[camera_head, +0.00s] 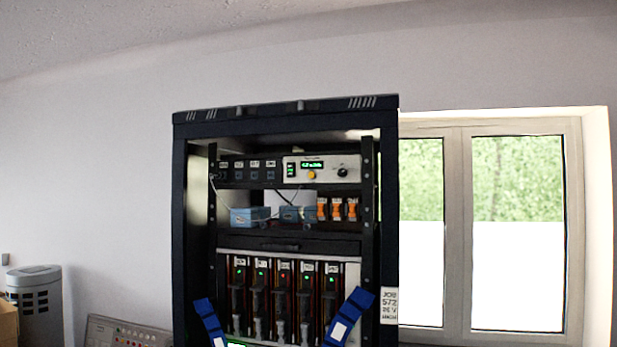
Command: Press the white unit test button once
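The white unit (321,169) sits on the right of the rack's top shelf, facing me. Its front has a lit green display, a dark round knob at the right and small dark controls at the left. A round yellow-orange button (311,175) is on its front below the display. Nothing covers the unit or the button.
The dark rack (390,200) holds blue boxes (250,217) and orange-topped parts (337,209) on the shelf below, with several lit modules (281,290) lower down. A window (490,230) is right. A grey bin (35,300) and panel (125,332) are left.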

